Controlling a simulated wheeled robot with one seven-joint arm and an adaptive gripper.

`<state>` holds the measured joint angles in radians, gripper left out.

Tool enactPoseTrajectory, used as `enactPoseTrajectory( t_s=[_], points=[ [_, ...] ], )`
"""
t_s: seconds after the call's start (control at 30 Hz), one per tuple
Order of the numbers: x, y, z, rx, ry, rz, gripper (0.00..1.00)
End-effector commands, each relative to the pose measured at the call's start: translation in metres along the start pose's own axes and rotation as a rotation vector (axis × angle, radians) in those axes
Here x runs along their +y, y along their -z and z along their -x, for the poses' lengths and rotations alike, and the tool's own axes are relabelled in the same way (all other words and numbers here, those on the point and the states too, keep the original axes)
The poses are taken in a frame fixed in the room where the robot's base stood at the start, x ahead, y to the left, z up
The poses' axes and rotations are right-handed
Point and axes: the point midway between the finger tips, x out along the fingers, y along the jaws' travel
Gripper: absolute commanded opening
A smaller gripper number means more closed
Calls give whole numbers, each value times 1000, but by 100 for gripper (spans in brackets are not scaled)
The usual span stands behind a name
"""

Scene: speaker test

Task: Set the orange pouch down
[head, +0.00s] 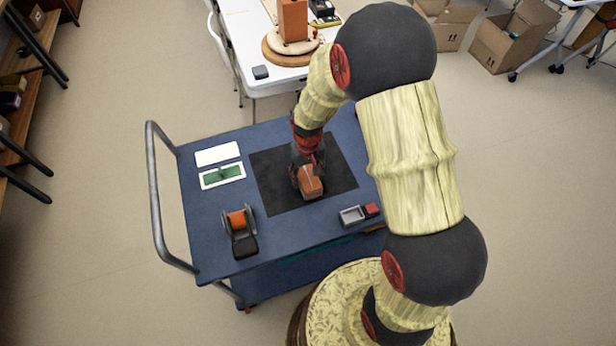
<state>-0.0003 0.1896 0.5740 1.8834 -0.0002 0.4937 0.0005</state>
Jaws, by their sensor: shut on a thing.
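The orange pouch (311,184) is at my gripper (306,174), over the black mat (274,191) on the blue cart. My gripper is shut on the pouch and points down at it from above. The fingertips are partly hidden by the pouch and the wrist. I cannot tell whether the pouch touches the mat or is held just above it.
The blue cart (198,260) carries an orange spool on a black holder (239,229), a white card (218,154), a green board in a white frame (222,175), a grey tray (352,215) and a red box (372,210). The mat around the pouch is clear. A white table (243,31) stands behind.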

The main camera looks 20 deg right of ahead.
Motion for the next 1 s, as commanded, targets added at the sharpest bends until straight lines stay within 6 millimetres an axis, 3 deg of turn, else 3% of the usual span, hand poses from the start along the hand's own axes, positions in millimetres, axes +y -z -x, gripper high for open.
enactPoseTrajectory(
  t_s=[0.03,0.07,0.37,0.77,1.0],
  points=[
    [0,0,-2,-1,0,0,27],
    [0,0,-3,-1,0,0,53],
    [0,0,-2,-1,0,0,70],
    [0,0,4,1,0,0,70],
    [0,1,46,3,0,0,70]
  ],
)
